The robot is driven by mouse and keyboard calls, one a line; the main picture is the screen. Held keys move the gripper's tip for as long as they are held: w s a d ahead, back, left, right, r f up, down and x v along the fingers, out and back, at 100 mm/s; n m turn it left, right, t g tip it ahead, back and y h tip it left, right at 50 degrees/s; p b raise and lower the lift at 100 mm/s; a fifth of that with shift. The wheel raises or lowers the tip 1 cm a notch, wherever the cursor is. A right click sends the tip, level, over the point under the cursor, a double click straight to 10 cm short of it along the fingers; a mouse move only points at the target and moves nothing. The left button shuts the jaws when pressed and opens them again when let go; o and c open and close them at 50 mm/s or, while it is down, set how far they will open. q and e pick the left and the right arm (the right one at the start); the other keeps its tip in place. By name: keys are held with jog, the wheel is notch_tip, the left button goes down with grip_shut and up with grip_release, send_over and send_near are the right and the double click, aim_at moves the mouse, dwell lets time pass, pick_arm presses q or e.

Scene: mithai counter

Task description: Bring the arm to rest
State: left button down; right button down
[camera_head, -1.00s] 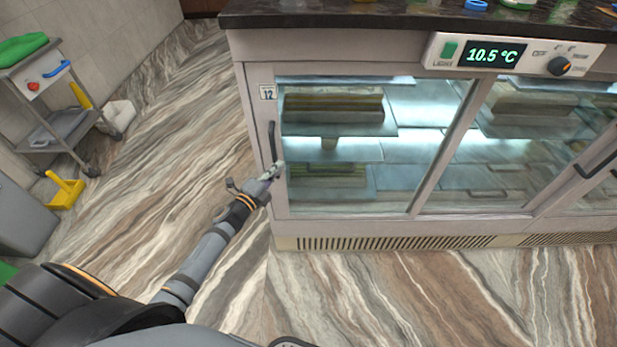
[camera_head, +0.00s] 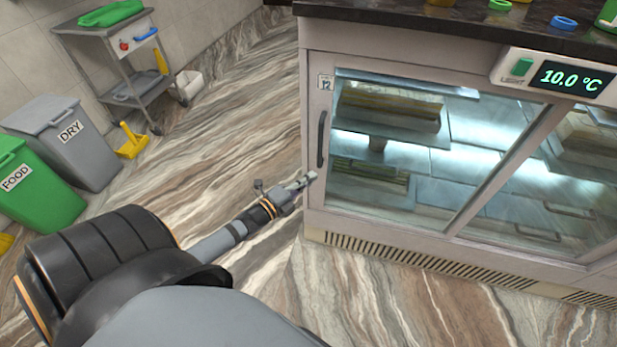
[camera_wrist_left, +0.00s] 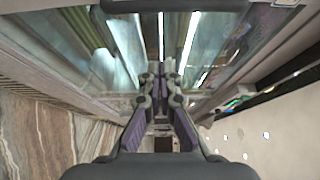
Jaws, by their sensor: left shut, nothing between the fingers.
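My left gripper (camera_head: 306,179) is at the end of my left arm, which comes in from the lower left. It is in front of the left edge of the display cabinet (camera_head: 310,120), just below and left of the dark vertical door handle (camera_head: 321,139). Whether the fingertips touch the cabinet frame is hard to tell. My right gripper is not in view.
A grey DRY bin (camera_head: 72,146) and a green FOOD bin (camera_head: 35,190) stand at the left. Behind them are a grey trolley (camera_head: 92,47) and a yellow scoop-like item (camera_head: 132,142) on the floor. The striped floor (camera_head: 225,120) left of the cabinet is clear.

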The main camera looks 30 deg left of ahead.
pick_arm(q)
jog(key=s+a+f+n+g+y+p, duration=0.3)
jog(key=s+f+n, duration=0.35)
jog(key=f, duration=0.65)
jog(key=s+a+f+n+g+y+p, duration=0.1)
jog(key=s+a+f+n+g+y, duration=0.15)
jog(key=s+f+n+g, duration=0.7)
jog(key=s+d+f+n+g+p, duration=0.1)
jog(key=s+d+f, duration=0.3)
jog(key=s+f, duration=0.4)
jog(key=s+d+f+n+g+p, duration=0.1)
jog(key=s+d+f+n+g, duration=0.2)
jog(key=s+f, duration=0.5)
jog(key=s+d+h, duration=0.1)
jog(key=s, duration=0.5)
jog(key=shift+s+p, duration=0.35)
